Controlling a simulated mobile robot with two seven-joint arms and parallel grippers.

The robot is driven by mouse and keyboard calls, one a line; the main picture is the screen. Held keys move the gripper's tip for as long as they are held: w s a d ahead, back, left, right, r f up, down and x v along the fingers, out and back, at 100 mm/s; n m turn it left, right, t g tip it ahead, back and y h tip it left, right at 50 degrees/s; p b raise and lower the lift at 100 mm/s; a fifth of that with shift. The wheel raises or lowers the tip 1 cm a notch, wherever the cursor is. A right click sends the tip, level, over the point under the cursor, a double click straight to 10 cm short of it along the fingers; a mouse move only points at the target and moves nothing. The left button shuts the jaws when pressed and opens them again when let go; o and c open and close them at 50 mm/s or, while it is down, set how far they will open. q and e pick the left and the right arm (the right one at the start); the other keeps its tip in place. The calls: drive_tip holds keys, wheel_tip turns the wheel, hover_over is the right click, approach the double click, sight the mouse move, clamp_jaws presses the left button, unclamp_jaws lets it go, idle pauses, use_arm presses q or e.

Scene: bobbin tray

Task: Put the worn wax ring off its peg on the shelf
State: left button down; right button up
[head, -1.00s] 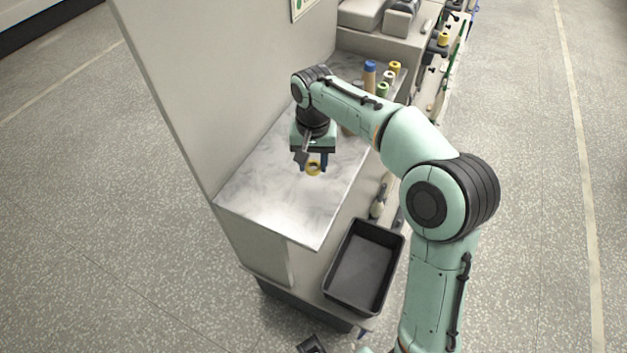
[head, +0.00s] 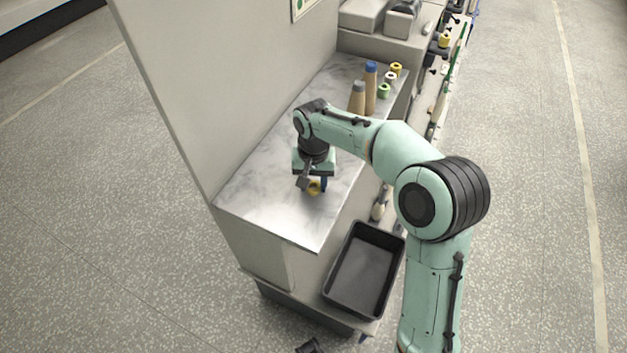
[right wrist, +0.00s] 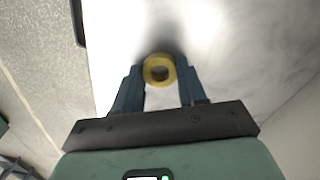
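The worn wax ring (head: 314,187) is a small yellow ring with a dark hole, low over the front part of the pale marbled shelf (head: 262,206). My right gripper (head: 313,184) points down at it. In the right wrist view the ring (right wrist: 159,57) sits between the two blue fingertips of my right gripper (right wrist: 160,72), which close on it from both sides. A dark shadow lies on the shelf right behind it. I cannot tell whether the ring touches the shelf. The peg it came from cannot be made out. My left gripper does not show.
Two tall cones (head: 371,90) (head: 357,98) and several small spools (head: 384,90) stand at the back right of the shelf. A tall grey panel (head: 225,90) borders its left. A black bin (head: 364,270) sits lower at the front right. The shelf's front is bare.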

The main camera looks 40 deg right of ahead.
drive_tip(key=o, duration=0.4)
wheel_tip(320, 180, up, 12)
drive_tip(key=shift+r+p, duration=0.2)
drive_tip(key=shift+p, duration=1.05)
